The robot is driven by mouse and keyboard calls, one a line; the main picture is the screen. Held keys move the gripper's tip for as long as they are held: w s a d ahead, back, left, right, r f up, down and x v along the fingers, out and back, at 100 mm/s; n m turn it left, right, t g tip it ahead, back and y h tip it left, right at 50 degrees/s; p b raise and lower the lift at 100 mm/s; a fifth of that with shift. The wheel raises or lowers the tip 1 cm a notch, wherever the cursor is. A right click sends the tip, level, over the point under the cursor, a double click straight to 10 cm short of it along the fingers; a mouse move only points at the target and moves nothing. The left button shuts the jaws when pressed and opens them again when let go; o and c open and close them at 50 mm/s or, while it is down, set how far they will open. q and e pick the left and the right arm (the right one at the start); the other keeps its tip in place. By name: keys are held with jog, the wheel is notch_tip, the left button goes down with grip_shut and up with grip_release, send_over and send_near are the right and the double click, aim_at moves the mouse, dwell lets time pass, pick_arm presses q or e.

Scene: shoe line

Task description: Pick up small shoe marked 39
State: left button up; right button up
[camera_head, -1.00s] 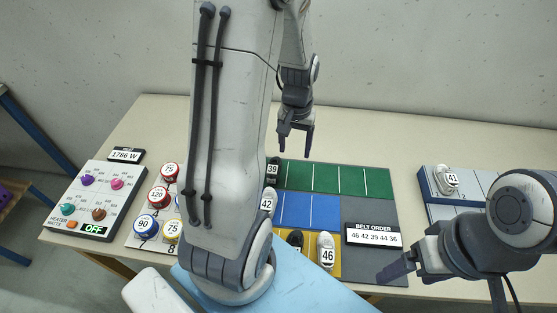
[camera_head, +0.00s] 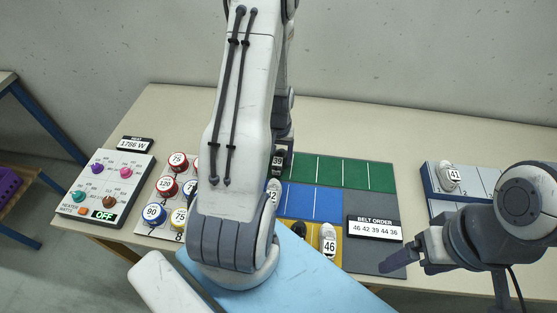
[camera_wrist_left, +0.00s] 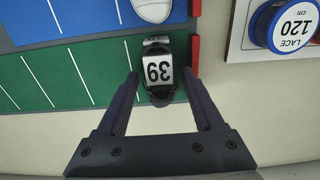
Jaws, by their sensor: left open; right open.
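The small dark shoe marked 39 (camera_wrist_left: 158,72) lies on the green strip of the sorting mat, at its end by a red edge piece. In the head view the shoe (camera_head: 277,161) shows only in part, beside my left arm. My left gripper (camera_wrist_left: 162,84) is open, with one finger on each side of the shoe and nothing gripped; I cannot tell whether the fingers touch it. My right gripper (camera_head: 402,256) is open and empty near the mat's right front corner.
White shoe 42 (camera_head: 273,190) lies on the blue strip close by. Shoe 46 (camera_head: 328,240) and a dark shoe (camera_head: 299,229) lie on the yellow strip. Shoe 41 (camera_head: 449,176) is in the right tray. Lace spools (camera_head: 154,213) and a heater panel (camera_head: 104,190) stand left.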

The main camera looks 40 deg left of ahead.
pick_arm(q)
jog(key=shift+f, duration=0.65)
grip_shut()
